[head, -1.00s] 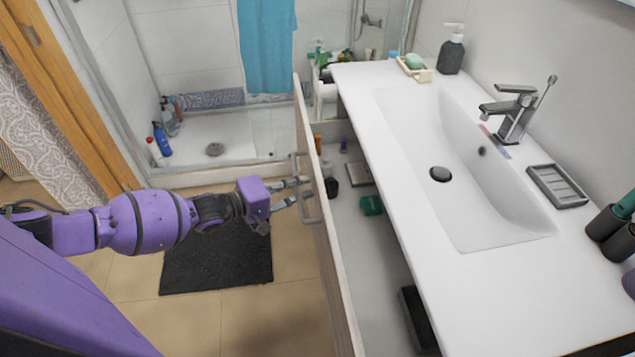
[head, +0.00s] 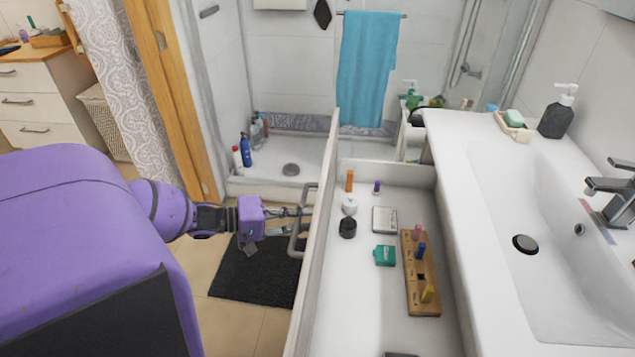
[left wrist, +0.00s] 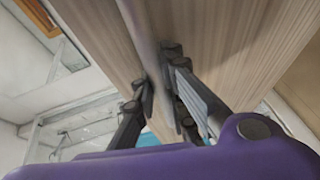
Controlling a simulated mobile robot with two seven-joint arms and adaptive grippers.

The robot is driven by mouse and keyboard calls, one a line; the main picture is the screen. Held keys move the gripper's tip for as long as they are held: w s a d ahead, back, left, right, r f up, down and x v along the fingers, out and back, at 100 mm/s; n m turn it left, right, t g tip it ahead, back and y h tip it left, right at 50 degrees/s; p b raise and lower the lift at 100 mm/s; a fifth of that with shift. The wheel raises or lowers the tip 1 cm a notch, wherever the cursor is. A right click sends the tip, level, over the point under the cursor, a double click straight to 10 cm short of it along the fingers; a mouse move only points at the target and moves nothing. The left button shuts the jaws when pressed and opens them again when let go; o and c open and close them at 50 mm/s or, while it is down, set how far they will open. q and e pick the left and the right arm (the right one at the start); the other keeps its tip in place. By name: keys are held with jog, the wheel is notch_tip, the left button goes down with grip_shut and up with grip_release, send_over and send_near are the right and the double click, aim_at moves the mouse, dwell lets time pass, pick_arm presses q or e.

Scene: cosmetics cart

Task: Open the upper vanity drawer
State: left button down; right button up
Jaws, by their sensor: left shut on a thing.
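The upper vanity drawer (head: 355,320) stands pulled well out from under the white sink top in the head view. Its front panel (head: 318,235) is on the left, with a grey bar handle (head: 297,228) on its outer face. My left gripper (head: 300,213) is at the handle, shut on its far part. In the left wrist view my fingers (left wrist: 172,95) close around the grey handle bar (left wrist: 150,40) in front of the wood-grained drawer front (left wrist: 240,40). The fingers hide part of the bar. My right gripper is not in view.
Inside the drawer are a wooden block with coloured pegs (head: 410,285), a teal box (head: 385,255), a silver case (head: 384,219) and small jars (head: 348,227). A dark mat (head: 250,270) lies on the floor left of the drawer. The washbasin (head: 540,250) is at right.

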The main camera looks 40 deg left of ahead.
pick_arm(q)
jog(key=shift+s+a, duration=0.6)
jog(key=shift+a, duration=0.35)
jog(key=shift+r, duration=0.1)
jog(key=c, duration=1.8)
grip_release()
jog(key=v, duration=1.2)
jog(key=shift+s, duration=0.1)
